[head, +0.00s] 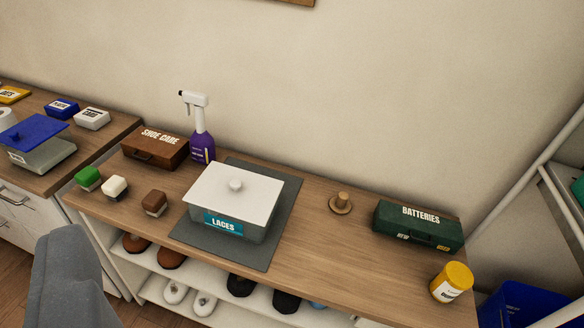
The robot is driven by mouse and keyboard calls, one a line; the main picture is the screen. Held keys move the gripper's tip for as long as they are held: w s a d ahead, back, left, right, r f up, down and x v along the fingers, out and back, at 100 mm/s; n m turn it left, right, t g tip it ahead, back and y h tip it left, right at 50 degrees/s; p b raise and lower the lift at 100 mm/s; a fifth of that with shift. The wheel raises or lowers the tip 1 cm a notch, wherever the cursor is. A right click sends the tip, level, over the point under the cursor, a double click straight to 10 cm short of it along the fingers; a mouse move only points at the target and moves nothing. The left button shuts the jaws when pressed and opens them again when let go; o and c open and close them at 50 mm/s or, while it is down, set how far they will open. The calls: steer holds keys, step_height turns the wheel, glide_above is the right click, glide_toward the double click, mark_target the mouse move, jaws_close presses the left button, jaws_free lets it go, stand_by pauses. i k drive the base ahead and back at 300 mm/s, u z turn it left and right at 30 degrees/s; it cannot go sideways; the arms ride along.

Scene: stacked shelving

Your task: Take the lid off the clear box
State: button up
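A see-through greyish box (252,234) with a teal LACES label sits on a dark grey mat (277,193) on the wooden bench top. Its white lid (255,197) lies flat on top, with a round white knob (236,185) in the middle. A second greyish box (45,158) at the far left has a blue lid (32,130) that looks tilted on it. My gripper's fingers are not in view, and nothing touches the LACES box.
A brown SHOE CARE box (155,147), a purple spray bottle (202,145) and several small brushes (115,186) stand left of the mat. Shoes sit on the shelf below.

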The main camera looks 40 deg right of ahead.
mark_target(240, 195)
steer(key=z, duration=0.5)
steer(key=i, duration=1.15)
steer(key=z, duration=0.45)
